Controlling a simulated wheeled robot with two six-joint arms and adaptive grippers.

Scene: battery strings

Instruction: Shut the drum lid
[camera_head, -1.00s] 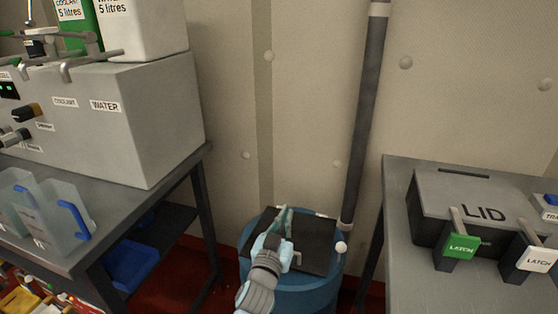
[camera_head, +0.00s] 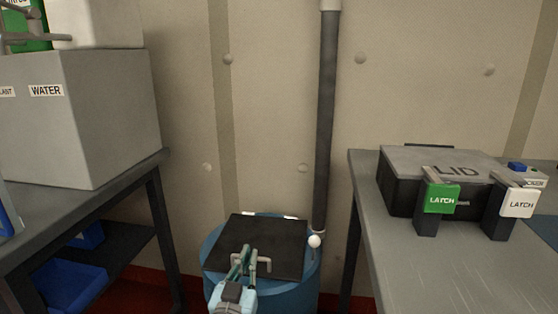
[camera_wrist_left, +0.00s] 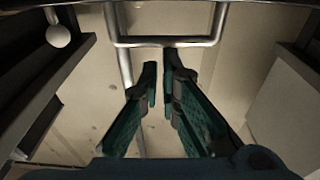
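The blue drum (camera_head: 298,292) stands on the floor between the two benches. Its black square lid (camera_head: 270,235) appears to lie flat across the top, with pale hinge pieces at the back edge. A grey U-shaped handle (camera_head: 266,265) sits on the lid near the front. My left gripper (camera_head: 246,256) is above the lid's front part, just left of the handle in the head view. In the left wrist view the handle (camera_wrist_left: 165,42) lies just beyond the fingertips (camera_wrist_left: 160,68). They are apart by a narrow gap, with nothing between them. My right gripper is not shown.
A grey pipe (camera_head: 326,120) and a white ball (camera_head: 314,240) are behind and right of the drum. The right bench (camera_head: 375,240) carries a latched box (camera_head: 400,195). The left bench (camera_head: 150,168) carries a grey tank (camera_head: 110,120), with blue bins beneath.

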